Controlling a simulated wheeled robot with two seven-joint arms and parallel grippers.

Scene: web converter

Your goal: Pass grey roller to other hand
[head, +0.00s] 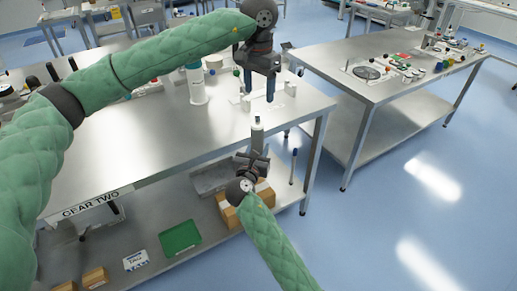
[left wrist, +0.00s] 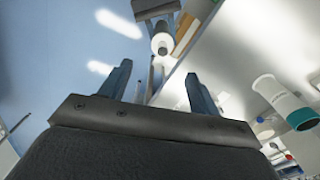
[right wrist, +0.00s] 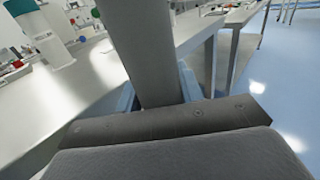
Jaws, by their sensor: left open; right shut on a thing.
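In the left wrist view the roller (left wrist: 161,42) shows nearly end-on, beyond the gap between the open fingers (left wrist: 158,75). The roller's lower part is hidden by my right gripper.
The steel table (head: 150,140) labelled GEAR TWO lies to the left, with a white bottle (head: 196,85) on it. Its lower shelf holds a green tray (head: 180,238) and a cardboard box (head: 228,215). A second table (head: 385,100) stands right; open floor lies between and in front.

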